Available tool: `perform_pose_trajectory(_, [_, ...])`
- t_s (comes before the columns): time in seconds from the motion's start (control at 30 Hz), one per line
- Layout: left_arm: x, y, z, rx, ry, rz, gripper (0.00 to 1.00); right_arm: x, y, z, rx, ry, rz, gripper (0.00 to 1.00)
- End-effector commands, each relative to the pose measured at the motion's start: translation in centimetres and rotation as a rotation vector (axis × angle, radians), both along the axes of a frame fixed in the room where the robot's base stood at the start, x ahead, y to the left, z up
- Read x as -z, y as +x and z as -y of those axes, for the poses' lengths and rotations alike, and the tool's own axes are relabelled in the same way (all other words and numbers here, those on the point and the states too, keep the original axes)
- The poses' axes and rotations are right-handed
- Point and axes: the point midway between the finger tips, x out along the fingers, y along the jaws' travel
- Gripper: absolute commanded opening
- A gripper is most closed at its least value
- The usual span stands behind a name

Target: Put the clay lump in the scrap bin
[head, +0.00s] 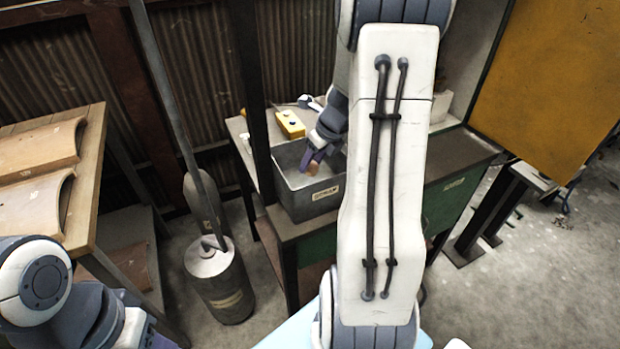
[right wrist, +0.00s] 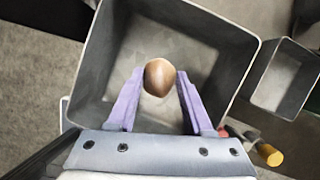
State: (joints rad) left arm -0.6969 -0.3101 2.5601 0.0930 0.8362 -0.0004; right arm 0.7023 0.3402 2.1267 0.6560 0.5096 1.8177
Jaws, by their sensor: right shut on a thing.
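The clay lump (right wrist: 159,77) is brown and rounded. My right gripper (right wrist: 155,88) is shut on it, with the lump between its two purple fingers in the right wrist view. The scrap bin (head: 316,200) is a grey open box with a label on its front, standing on a bench. In the head view my right gripper (head: 314,165) and the lump (head: 313,169) are over the bin's opening. In the right wrist view the bin's walls (right wrist: 232,48) surround the lump, and the floor of the bin looks empty. The left gripper is out of view; only part of my left arm shows.
A yellow control box (head: 290,124) sits on the bench behind the bin. A smaller grey box (right wrist: 283,80) stands beside the bin. A dark drum (head: 222,285) stands on the floor at left. A wooden rack with curved tiles (head: 40,147) is farther left.

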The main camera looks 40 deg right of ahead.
Motion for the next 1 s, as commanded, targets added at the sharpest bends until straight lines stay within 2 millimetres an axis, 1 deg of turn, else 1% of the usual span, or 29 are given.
perform_pose_trajectory(0.2, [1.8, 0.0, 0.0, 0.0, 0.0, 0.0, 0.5, 3.7, -0.1, 0.1, 0.002, 0.001, -0.002, 0.0])
perform_pose_trajectory(0.3, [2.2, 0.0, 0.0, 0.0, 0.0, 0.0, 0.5, 4.8, 0.0, 0.0, 0.0, 0.001, -0.001, 0.0])
perform_pose_trajectory(0.4, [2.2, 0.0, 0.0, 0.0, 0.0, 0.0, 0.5, 5.1, 0.0, 0.0, -0.001, -0.001, 0.0, 0.0])
perform_pose_trajectory(0.63, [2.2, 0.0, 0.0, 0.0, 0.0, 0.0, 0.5, 5.0, 0.1, -0.1, -0.003, -0.001, 0.001, 0.0])
perform_pose_trajectory(0.73, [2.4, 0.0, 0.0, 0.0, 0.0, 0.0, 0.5, 5.3, 0.1, -0.2, -0.003, -0.001, 0.0, 0.0])
perform_pose_trajectory(0.77, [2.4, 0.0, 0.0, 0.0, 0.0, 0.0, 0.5, 5.3, 0.1, -0.2, -0.003, -0.001, 0.0, 0.55])
perform_pose_trajectory(0.8, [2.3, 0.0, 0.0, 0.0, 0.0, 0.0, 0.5, 5.3, 0.1, -0.2, -0.003, -0.001, 0.0, 0.7])
perform_pose_trajectory(0.83, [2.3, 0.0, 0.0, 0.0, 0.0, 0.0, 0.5, 5.3, 0.1, -0.2, -0.003, -0.001, 0.0, 0.81])
perform_pose_trajectory(1.0, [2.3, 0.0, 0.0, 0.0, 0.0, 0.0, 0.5, 5.2, 0.1, -0.2, -0.003, -0.001, 0.0, 0.81])
